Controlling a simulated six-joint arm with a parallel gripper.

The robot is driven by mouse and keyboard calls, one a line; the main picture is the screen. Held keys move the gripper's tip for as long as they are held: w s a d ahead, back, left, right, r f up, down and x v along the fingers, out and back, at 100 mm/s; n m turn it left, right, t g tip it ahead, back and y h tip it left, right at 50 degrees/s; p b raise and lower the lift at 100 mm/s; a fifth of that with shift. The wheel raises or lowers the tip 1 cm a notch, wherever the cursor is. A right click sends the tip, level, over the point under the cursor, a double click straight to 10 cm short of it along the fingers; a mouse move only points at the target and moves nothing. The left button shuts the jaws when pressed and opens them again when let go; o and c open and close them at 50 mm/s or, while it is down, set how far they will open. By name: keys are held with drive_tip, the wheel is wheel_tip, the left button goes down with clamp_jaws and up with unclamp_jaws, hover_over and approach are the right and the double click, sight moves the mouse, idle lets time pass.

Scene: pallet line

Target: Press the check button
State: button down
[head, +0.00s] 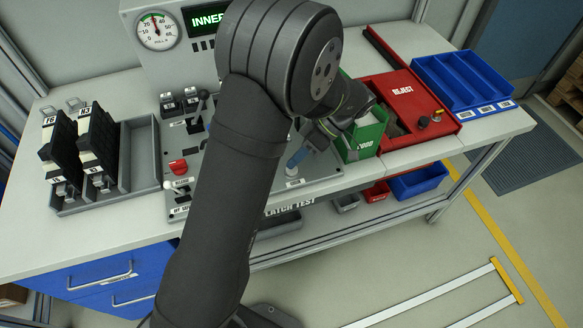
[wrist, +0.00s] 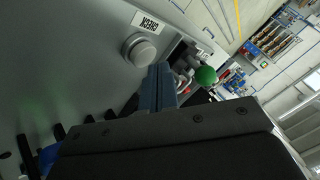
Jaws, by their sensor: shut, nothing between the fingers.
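The check button (wrist: 138,50) is a round grey cap on a grey panel, under an upside-down CHECK label (wrist: 146,20) in the wrist view. My gripper (wrist: 159,70) is shut and empty, its two blue-grey fingers together. Its tips appear just beside the button, to the lower right in the wrist view; I cannot tell whether they touch it. In the head view my gripper (head: 297,158) points down at the right part of the test panel (head: 322,172), close above a small white label (head: 294,183). My arm hides much of the panel.
A green bin (head: 362,142) stands right beside my gripper, with a red REJECT tray (head: 408,92) and a blue divided tray (head: 462,80) further right. A green ball knob (wrist: 206,75) is near the fingers. A grey rack (head: 140,155) with black units and a red button (head: 179,167) lie left.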

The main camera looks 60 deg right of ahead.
sight(296, 168)
drive_tip(key=shift+s+a+f, duration=0.1)
drive_tip(key=shift+a+f, duration=0.1)
drive_tip(key=shift+f, duration=0.3)
drive_tip(key=shift+s+a+f, duration=0.1)
drive_tip(key=shift+a+f, duration=0.05)
drive_tip(key=shift+f, duration=0.35)
idle(0.8)
drive_tip(key=shift+r, duration=0.4)
drive_tip(key=shift+a, duration=0.1)
drive_tip(key=shift+r, duration=0.8)
drive_tip(key=shift+d+r, duration=0.2)
drive_tip(key=shift+r, duration=1.65)
drive_tip(key=shift+w+d+f, duration=0.1)
